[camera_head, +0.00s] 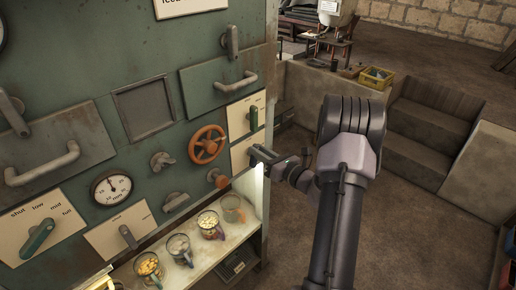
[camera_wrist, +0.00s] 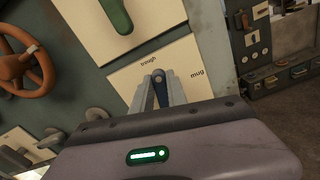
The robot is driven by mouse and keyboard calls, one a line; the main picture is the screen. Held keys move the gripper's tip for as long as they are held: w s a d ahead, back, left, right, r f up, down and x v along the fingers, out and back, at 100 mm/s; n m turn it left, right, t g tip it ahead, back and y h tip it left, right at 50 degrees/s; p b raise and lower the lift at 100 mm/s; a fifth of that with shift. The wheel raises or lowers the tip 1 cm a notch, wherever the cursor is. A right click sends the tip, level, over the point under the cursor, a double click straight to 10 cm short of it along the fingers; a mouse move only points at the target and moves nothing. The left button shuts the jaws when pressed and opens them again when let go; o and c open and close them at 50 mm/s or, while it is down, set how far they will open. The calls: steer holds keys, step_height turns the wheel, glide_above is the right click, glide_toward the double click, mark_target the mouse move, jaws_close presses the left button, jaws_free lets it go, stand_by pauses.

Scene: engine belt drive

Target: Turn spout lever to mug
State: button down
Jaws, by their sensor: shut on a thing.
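The spout lever (camera_wrist: 160,92) is a dark handle in front of a cream plate (camera_wrist: 185,62) marked "trough" and "mug". In the wrist view it points up, closer to "trough"; "mug" stands to its right. My gripper (camera_wrist: 161,88) is shut on the lever, with one grey finger on each side. The fingers hide the lever's lower part and pivot. In the head view my gripper (camera_head: 262,157) is at the right edge of the green panel, and the lever is hidden. A glass mug (camera_head: 233,207) stands on the lit shelf below.
An orange handwheel (camera_head: 207,145) is left of the plate. A green lever (camera_head: 253,118) sits above it on another cream plate. More filled mugs (camera_head: 209,222) line the shelf (camera_head: 235,238). Open floor (camera_head: 415,220) lies to the right, with stone steps (camera_head: 425,125) behind.

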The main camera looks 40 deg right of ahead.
steer(key=shift+w+d+f+m+p, duration=0.1)
steer(key=shift+d+f+m+p, duration=0.3)
steer(key=shift+m+p, duration=1.6)
steer(key=shift+s+d+f+m+p, duration=0.1)
steer(key=shift+d+f+m+p, duration=0.5)
steer(key=shift+m, duration=2.45)
steer(key=shift+w+d+f+m+p, duration=0.1)
steer(key=shift+f+m+p, duration=0.2)
steer(key=shift+m+p, duration=1.75)
steer(key=shift+a+m+b, duration=0.1)
steer(key=shift+m+b, duration=0.4)
steer(key=shift+m, duration=0.2)
steer(key=c, duration=1.3)
jaws_free()
steer(key=s, duration=0.5)
steer(key=s+d, duration=0.1)
steer(key=s, duration=0.5)
steer(key=s+p, duration=0.1)
steer(key=s, duration=0.5)
steer(key=shift+s+d, duration=0.2)
